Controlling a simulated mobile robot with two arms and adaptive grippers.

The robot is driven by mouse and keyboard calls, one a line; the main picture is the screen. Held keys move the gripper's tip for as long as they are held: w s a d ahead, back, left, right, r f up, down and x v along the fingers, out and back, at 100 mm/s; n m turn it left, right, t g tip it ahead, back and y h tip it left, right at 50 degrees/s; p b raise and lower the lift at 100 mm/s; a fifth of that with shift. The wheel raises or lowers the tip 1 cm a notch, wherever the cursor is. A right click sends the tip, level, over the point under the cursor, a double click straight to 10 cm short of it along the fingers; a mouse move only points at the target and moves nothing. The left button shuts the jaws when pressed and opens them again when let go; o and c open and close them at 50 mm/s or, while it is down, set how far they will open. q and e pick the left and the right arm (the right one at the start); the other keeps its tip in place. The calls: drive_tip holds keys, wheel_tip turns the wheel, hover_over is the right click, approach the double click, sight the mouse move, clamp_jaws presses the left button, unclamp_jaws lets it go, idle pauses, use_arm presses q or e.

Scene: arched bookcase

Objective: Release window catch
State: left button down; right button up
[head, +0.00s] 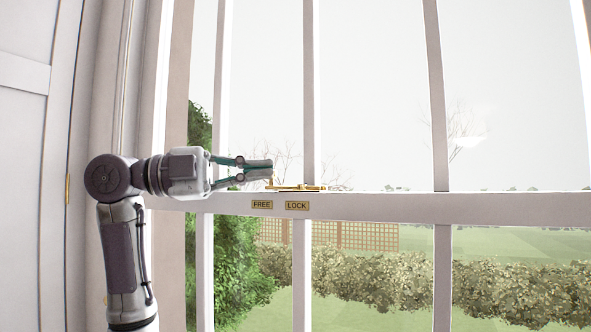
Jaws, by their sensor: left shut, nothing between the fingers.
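The brass window catch (298,188) sits on top of the white meeting rail, above two small plates, a FREE plate (262,204) and a LOCK plate (297,205). Its lever lies flat along the rail, over the LOCK side, with a short upright knob at its left end. My left gripper (271,169) is shut, with nothing between its fingers. Its tips are at the left end of the catch, close to the upright knob; I cannot tell whether they touch. My right gripper does not show.
The white meeting rail (400,207) runs across the window, crossed by upright glazing bars (438,100). A pale panelled shutter or door (25,180) stands at the far left. Hedge and lawn lie outside the glass. The space right of the catch is clear.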

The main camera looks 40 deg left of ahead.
use_arm(q)
drive_tip(key=shift+w+a+r, duration=0.15)
drive_tip(key=shift+w+a, duration=0.2)
drive_tip(key=shift+a, duration=0.3)
drive_tip(key=shift+w+a+r, duration=0.1)
drive_tip(key=shift+a, duration=0.05)
idle(0.4)
